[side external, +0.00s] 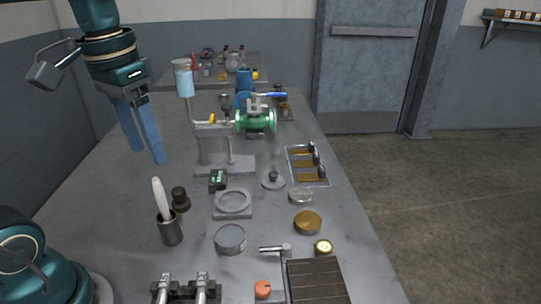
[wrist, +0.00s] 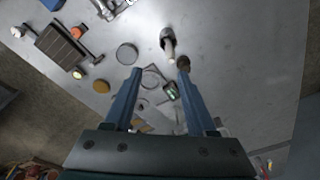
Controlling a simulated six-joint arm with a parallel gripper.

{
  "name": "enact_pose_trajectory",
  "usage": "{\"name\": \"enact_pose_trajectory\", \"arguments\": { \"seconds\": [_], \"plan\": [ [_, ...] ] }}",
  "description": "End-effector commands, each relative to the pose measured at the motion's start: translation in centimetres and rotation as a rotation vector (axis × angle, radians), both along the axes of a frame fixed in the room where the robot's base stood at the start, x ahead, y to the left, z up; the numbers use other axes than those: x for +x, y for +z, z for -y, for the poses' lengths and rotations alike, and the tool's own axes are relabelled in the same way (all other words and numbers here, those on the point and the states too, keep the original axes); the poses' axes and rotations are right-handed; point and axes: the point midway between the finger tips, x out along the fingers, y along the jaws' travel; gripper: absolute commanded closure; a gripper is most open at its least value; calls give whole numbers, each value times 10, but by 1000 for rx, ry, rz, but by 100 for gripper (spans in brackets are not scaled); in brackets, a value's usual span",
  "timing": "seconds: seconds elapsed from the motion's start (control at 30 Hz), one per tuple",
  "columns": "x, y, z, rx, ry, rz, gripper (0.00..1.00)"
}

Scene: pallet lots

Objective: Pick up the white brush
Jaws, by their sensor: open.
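The white brush (side external: 161,198) stands in a dark grey metal cup (side external: 171,230) near the left front of the table, leaning slightly to the left. In the wrist view the white brush (wrist: 170,49) and its cup (wrist: 166,34) lie above the fingertips, a little right of centre. My gripper (side external: 148,157) is open and empty, above the table and beyond the brush in the side view. In the wrist view my gripper (wrist: 160,70) shows two blue fingers spread apart. The lower end of the brush is hidden inside the cup.
A small dark brown knobbed object (side external: 180,199) stands close beside the cup. A ring on a square base (side external: 233,202), a round grey dish (side external: 230,239) and a green valve (side external: 256,119) on a stand are to the right. Bare table lies left of the cup.

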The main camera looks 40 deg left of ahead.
Motion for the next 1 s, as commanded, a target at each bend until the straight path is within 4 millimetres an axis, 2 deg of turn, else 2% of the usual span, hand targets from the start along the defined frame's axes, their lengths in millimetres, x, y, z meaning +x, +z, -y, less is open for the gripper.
{"name": "enact_pose_trajectory", "arguments": {
  "seconds": [0.33, 0.8, 1.0],
  "plan": [
    [11, -8, -25, -39, 41, -120, 44],
    [9, -76, -23, -39, 37, -120, 44],
    [10, -94, -24, -37, 37, -116, 44]
  ]
}}
